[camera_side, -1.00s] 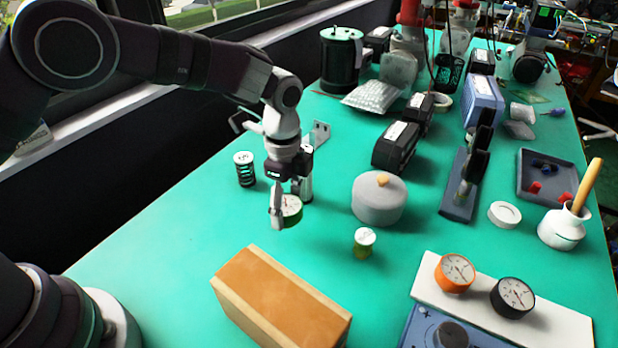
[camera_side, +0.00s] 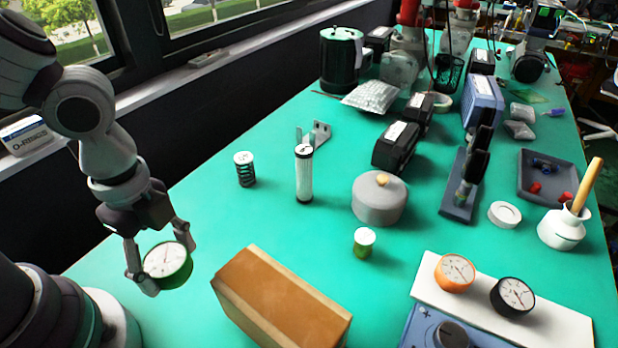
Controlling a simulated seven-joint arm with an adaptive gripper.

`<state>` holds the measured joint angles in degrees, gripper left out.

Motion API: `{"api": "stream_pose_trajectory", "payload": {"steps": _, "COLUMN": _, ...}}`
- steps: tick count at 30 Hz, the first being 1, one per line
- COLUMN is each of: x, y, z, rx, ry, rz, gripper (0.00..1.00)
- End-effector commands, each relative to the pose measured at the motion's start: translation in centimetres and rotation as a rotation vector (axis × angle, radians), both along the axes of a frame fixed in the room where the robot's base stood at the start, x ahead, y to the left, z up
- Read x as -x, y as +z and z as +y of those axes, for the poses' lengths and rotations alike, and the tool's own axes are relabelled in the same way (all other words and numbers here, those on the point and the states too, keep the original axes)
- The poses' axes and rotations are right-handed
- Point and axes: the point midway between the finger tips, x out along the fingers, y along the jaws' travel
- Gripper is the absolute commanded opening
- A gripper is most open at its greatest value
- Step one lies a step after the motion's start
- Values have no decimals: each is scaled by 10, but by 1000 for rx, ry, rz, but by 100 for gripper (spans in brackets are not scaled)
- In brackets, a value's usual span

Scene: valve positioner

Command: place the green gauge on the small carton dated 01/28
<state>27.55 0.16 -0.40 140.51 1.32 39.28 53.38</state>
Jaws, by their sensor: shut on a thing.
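The green gauge (camera_side: 172,273) has a white dial and a green rim. My gripper (camera_side: 164,262) is shut on it, with a finger on each side. It holds the gauge raised at the left of the picture, apart from the wooden block, with the dial tilted toward the camera. A small white and blue carton (camera_side: 27,137) with lettering beginning "O-RIN" sits at the far left by the window, partly cut off by the picture edge. I cannot read a date on it. Dark boxes with white labels (camera_side: 397,147) stand on the green bench; their print is too small to read.
A brown block (camera_side: 280,300) lies on the bench (camera_side: 330,245) at front centre. A spring (camera_side: 245,169), white cylinder (camera_side: 304,175), grey lidded pot (camera_side: 379,200) and small jar (camera_side: 363,243) stand behind it. Orange and black gauges (camera_side: 513,297) sit on a white board.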

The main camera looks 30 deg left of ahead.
Motion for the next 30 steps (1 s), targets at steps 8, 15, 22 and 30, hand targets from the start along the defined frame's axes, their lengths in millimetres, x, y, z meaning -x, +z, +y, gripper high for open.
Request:
{"api": "stream_pose_trajectory", "payload": {"steps": 8, "x": 56, "y": 52, "z": -4, "rx": -5, "ry": 41, "rz": -7, "gripper": 13}}
{"api": "stream_pose_trajectory", "payload": {"steps": 15, "x": 59, "y": 59, "z": -10, "rx": -21, "ry": 58, "rz": -3, "gripper": 13}}
{"api": "stream_pose_trajectory", "payload": {"steps": 22, "x": 18, "y": 53, "z": -55, "rx": -20, "ry": 58, "rz": -3, "gripper": 13}}
{"api": "stream_pose_trajectory", "payload": {"steps": 30, "x": -28, "y": 46, "z": -105, "rx": -18, "ry": 59, "rz": -7, "gripper": 13}}
